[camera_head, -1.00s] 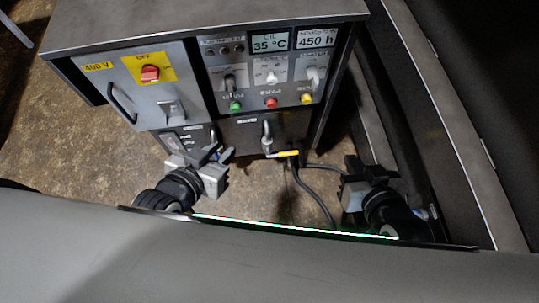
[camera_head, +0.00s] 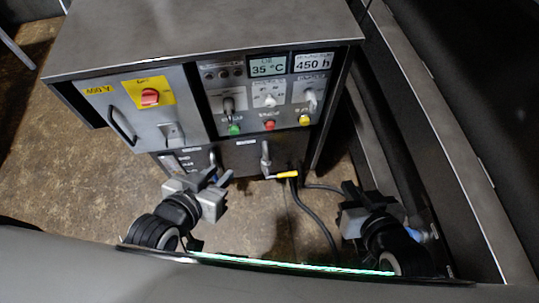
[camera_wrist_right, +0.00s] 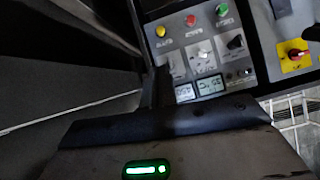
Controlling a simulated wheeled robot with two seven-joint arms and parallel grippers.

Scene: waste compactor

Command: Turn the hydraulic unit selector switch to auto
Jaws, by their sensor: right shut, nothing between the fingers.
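The grey control cabinet carries a panel (camera_head: 286,89) with three rotary switches. A black-handled one (camera_head: 229,104) is on the left, a white knob (camera_head: 269,100) in the middle and a grey one (camera_head: 311,97) on the right. Their labels are too blurred to read, so I cannot tell which is the hydraulic unit selector. The panel also shows upside down in the right wrist view (camera_wrist_right: 203,48). My left gripper (camera_head: 220,178) is open and empty, low in front of the cabinet. My right gripper (camera_head: 362,192) is shut and empty, below and right of the panel, apart from it.
Green (camera_head: 234,129), red (camera_head: 269,125) and yellow (camera_head: 305,120) buttons sit below the switches. A red main switch (camera_head: 150,97) and a handle (camera_head: 121,127) are on the left door. A yellow-handled valve (camera_head: 285,175) and dark hoses stick out low. A dark machine wall stands right.

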